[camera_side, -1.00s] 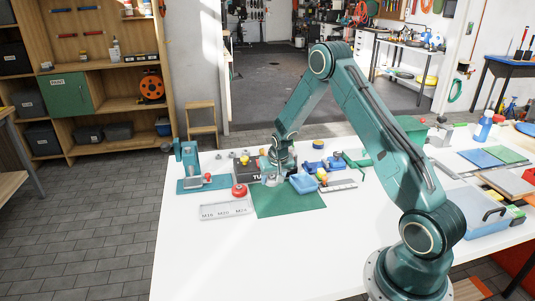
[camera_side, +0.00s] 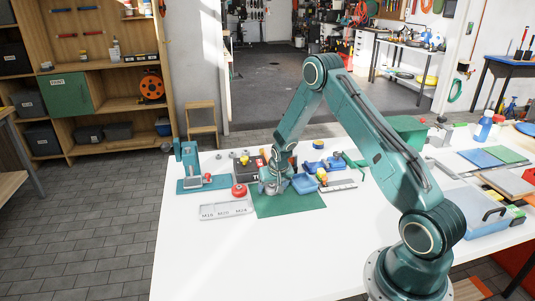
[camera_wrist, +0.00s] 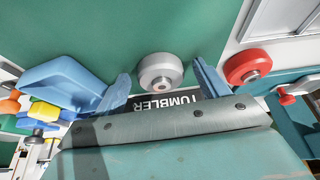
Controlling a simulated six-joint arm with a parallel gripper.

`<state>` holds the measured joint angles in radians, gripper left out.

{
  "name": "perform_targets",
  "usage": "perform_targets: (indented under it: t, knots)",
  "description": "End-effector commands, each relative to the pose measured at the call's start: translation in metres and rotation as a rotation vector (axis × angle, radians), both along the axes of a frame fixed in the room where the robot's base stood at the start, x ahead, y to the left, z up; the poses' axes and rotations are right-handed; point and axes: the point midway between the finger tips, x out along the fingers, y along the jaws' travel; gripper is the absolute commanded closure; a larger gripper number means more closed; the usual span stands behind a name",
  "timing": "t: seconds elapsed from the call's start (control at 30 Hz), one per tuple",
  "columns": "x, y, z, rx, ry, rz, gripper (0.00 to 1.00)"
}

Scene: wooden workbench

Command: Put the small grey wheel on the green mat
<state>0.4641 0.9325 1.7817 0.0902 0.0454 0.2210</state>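The small grey wheel (camera_wrist: 160,70) shows in the wrist view between the two blue fingertips of my gripper (camera_wrist: 163,84), with a gap on each side. It appears against the edge of the green mat (camera_wrist: 100,30); whether it rests on the mat or is just beside it I cannot tell. My gripper is open.
A red wheel (camera_wrist: 248,68) is right of my gripper in the wrist view. A blue bin (camera_side: 304,184) stands close to the gripper's right. A labelled tray (camera_side: 226,210) lies left of the mat.

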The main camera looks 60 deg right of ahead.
Motion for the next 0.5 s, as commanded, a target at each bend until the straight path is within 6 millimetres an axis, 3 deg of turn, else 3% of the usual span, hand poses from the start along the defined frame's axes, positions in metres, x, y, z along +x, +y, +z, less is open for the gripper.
perform_targets:
  t: [0.5]
  knots:
    - [-0.0014,0.0014,0.0101,-0.001,-0.002,0.0,0.27]
